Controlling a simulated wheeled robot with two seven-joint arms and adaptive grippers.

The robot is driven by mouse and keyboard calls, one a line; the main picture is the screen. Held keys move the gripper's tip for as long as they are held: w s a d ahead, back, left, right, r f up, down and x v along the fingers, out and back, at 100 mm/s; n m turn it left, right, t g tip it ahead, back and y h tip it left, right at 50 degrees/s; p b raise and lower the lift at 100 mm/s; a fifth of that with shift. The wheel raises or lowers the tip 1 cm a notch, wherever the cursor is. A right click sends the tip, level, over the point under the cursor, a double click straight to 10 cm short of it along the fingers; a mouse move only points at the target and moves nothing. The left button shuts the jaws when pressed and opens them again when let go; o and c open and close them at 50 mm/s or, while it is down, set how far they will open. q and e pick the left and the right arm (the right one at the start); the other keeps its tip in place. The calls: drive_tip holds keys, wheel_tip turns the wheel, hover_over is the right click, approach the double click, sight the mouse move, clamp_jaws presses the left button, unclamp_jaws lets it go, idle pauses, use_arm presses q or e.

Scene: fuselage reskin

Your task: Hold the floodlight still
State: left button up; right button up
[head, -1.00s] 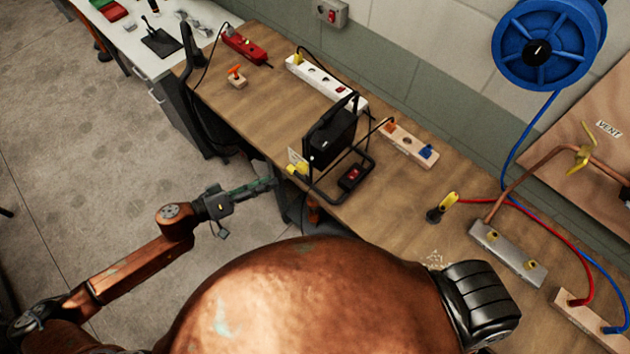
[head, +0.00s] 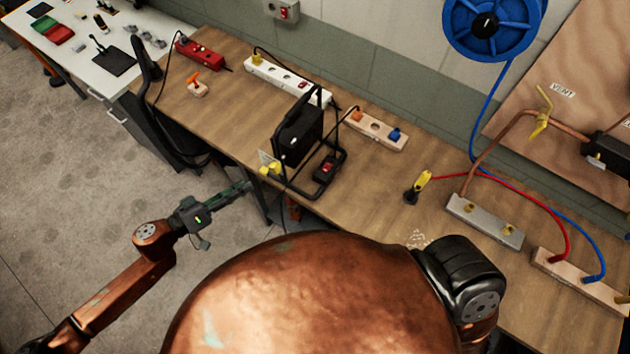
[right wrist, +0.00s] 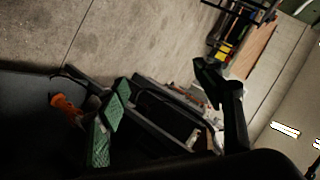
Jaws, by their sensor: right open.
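The floodlight (head: 300,132) is a black lamp on a tubular black stand with a red switch box (head: 326,167). In the head view it stands upright at the near edge of the wooden workbench. My left gripper (head: 246,187) has green-tipped fingers, low and left of the floodlight, off the bench edge and apart from it. Its fingers overlap in this view, so its opening is unclear. My right gripper (right wrist: 165,100) shows in the right wrist view with its green pads wide apart and nothing held between them. I cannot make out the floodlight in that view.
The workbench (head: 380,185) also bears a white power strip (head: 287,80), a wooden socket block (head: 375,130), a yellow-handled tool (head: 419,186) and a grey metal block (head: 484,221). A blue hose reel (head: 490,25) hangs on the wall. Floor at left is clear.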

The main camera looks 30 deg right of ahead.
drive_tip(key=w+a+r+t+y, duration=0.1)
drive_tip(key=a+r+y, duration=0.1)
drive_tip(key=r, duration=0.5)
drive_tip(key=w+a+r+t+y, duration=0.1)
drive_tip(key=w+a+r, duration=0.1)
drive_tip(key=r, duration=0.6)
wheel_tip(320, 180, up, 19)
drive_tip(key=m+t+h, duration=0.8)
drive_tip(key=t+h, duration=0.1)
drive_tip(key=h, duration=0.7)
hover_over(323, 173)
drive_tip(key=s+a, duration=0.2)
drive_tip(key=d+r+m+g+h, duration=0.2)
drive_tip(key=d+m+g+h, duration=0.25)
drive_tip(key=d+h, duration=0.35)
drive_tip(key=a+f+g, duration=0.2)
drive_tip(key=a+f+m+g+h, duration=0.1)
drive_tip(key=a+g, duration=0.1)
drive_tip(key=shift+w+a+f+g, duration=0.1)
drive_tip(key=shift+a+f+g, duration=0.15)
drive_tip(key=shift+f, duration=0.1)
drive_tip(key=a+f+g, duration=0.1)
drive_tip(key=a, duration=0.1)
drive_tip(key=a+f+n+g, duration=0.1)
drive_tip(key=a, duration=0.1)
drive_tip(key=s+a+f+n+y, duration=0.1)
drive_tip(key=a+f, duration=0.1)
drive_tip(key=shift+n+g, duration=0.25)
drive_tip(key=shift+g, duration=0.15)
drive_tip(key=shift+x, duration=3.9)
